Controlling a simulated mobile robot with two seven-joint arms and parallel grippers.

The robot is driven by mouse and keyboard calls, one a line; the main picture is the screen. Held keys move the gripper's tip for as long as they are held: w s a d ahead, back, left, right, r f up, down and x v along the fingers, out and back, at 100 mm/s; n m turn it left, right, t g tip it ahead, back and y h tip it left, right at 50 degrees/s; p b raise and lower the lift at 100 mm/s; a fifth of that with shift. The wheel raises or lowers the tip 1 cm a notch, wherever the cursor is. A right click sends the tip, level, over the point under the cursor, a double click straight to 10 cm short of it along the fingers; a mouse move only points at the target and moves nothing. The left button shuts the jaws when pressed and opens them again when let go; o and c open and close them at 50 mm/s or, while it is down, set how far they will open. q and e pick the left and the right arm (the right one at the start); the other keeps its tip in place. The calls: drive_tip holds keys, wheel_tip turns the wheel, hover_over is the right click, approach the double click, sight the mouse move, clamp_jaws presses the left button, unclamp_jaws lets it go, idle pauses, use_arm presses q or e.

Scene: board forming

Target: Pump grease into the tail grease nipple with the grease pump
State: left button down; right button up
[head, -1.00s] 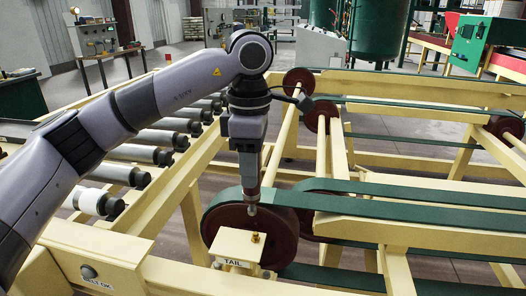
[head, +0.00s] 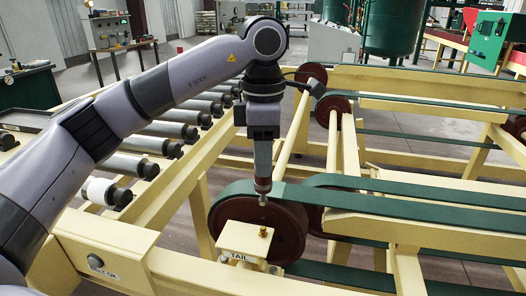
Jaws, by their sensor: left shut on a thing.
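The tail grease nipple (head: 263,231) is a small brass fitting on top of a cream block labelled TAIL (head: 238,241), in front of a dark red wheel. My left gripper (head: 262,180) points straight down above the block. It is shut on a slim tool, which I take to be the grease pump (head: 263,190), with a reddish-brown part and a grey tip. Most of the tool is hidden by the gripper. The tip shows just above the nipple in the picture, with a visible gap between them. My right gripper is not in view.
The red wheel (head: 290,222) with a green belt (head: 430,203) stands right behind the block. Cream frame beams surround it. A BELT OK box (head: 103,250) sits at lower left. A row of rollers (head: 150,146) runs behind my left arm.

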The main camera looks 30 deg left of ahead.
sight(263, 185)
use_arm(q)
drive_tip(key=shift+f+b, duration=1.45)
drive_tip(key=shift+f, duration=1.3)
drive_tip(key=shift+f+b, duration=0.45)
drive_tip(key=shift+f, duration=0.15)
idle(0.3)
drive_tip(key=shift+r, duration=0.1)
drive_tip(key=shift+r+p, duration=2.85)
drive_tip(key=shift+r, duration=0.65)
drive_tip(key=shift+r, duration=0.1)
drive_tip(key=shift+r+p, duration=1.6)
drive_tip(key=shift+r, duration=0.75)
